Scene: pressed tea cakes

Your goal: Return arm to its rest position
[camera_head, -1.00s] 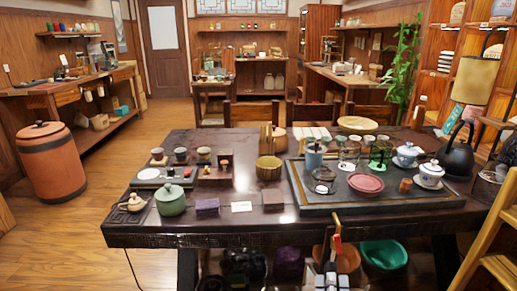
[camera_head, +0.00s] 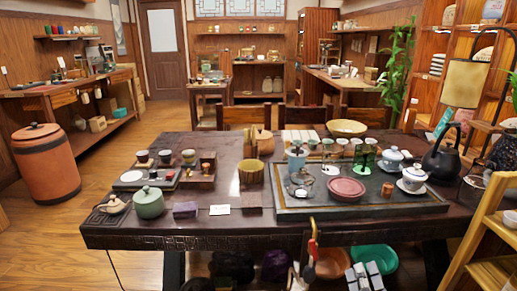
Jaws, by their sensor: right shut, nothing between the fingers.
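My right gripper (camera_head: 366,277) shows at the bottom edge, right of centre, as grey fingers low in front of the dark table (camera_head: 120,232). It is shut and empty, and the rest of its arm is out of frame. My left gripper is not in view. On the table is a tea tray (camera_head: 300,206) that bears a red round plate (camera_head: 346,188), a white lidded cup (camera_head: 413,177) and several glasses. A green lidded pot (camera_head: 149,202) and a purple box (camera_head: 185,209) stand at the table's front left.
Under the table are an orange bowl (camera_head: 331,263) and a green basin (camera_head: 373,257). A red-topped hanging item (camera_head: 313,240) is at the front edge. A wooden shelf stand (camera_head: 480,240) is at the right. A clay barrel (camera_head: 46,165) stands left, with open floor near it.

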